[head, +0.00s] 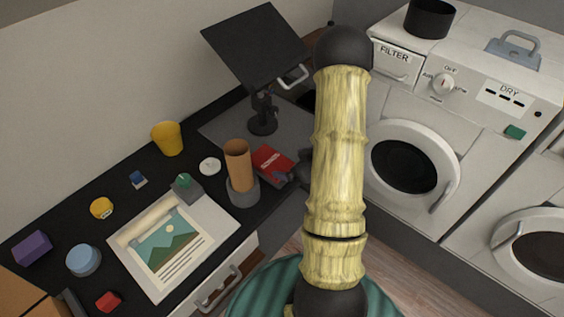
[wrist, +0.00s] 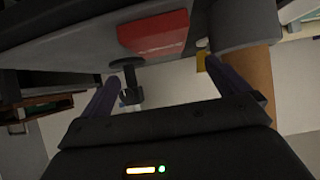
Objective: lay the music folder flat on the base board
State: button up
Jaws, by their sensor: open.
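The red music folder (head: 272,160) has pale lettering and appears to lie on the grey base board (head: 222,128), at the foot of the black stand. The folder also shows in the wrist view (wrist: 153,34), with the board's grey surface (wrist: 60,48) around it. I cannot tell whether all of the folder rests flat on the board. My gripper (wrist: 162,72) is open, with its fingers apart and nothing seen between them. The folder appears just beyond the fingertips. In the head view my arm hides most of the gripper.
The black stand (head: 254,46) rises behind the folder. An orange cylinder in a grey holder (head: 242,190) stands close to the folder's left. A yellow cup (head: 167,138), a white disc (head: 209,166) and a picture sheet (head: 165,250) are further left. A washer (head: 402,165) stands right.

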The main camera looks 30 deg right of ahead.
jog(key=v, duration=0.2)
jog(key=shift+s+d+r, duration=0.1)
jog(key=shift+s+r, duration=0.15)
jog(key=shift+s, duration=0.05)
dwell(0.3)
jog(key=w+a+r+m+g+h, duration=0.2)
jog(key=a+r+g+h, duration=0.1)
jog(key=a+r+h, duration=0.3)
jog(key=s+a+r+m+g+y, duration=0.2)
jog(key=s+a+r+g, duration=0.3)
jog(key=s+a, duration=0.6)
jog(key=shift+a+r, duration=0.25)
jog(key=shift+a, duration=0.5)
jog(key=shift+c, duration=0.2)
